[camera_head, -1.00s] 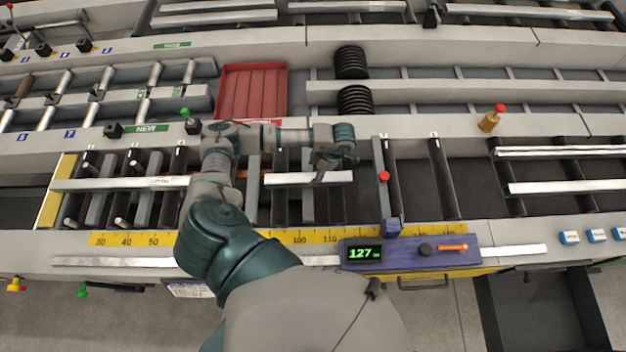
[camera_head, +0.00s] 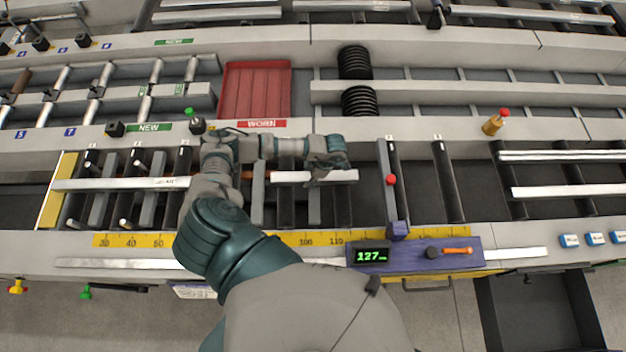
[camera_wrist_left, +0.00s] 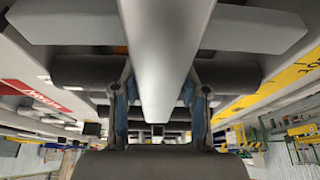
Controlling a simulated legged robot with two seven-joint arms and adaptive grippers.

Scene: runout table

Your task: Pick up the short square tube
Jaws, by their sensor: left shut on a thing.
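The short square tube (camera_head: 290,177) is a pale metal bar lying crosswise over the rollers in the middle of the head view. My left gripper (camera_head: 325,174) is at its right part, from above, and is shut on it. In the left wrist view the tube (camera_wrist_left: 158,55) runs lengthwise between the two fingers of my gripper (camera_wrist_left: 160,105), whose blue pads flank its sides. The fingers hide part of the tube. Whether it clears the rollers is hard to tell. My right gripper is not in view.
A longer pale bar (camera_head: 110,184) lies on the rollers to the left. A red tray (camera_head: 255,90) stands behind. A red-topped stop (camera_head: 391,180) and a blue box with a green display (camera_head: 415,256) stand to the right. A yellow scale (camera_head: 300,239) runs along the front.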

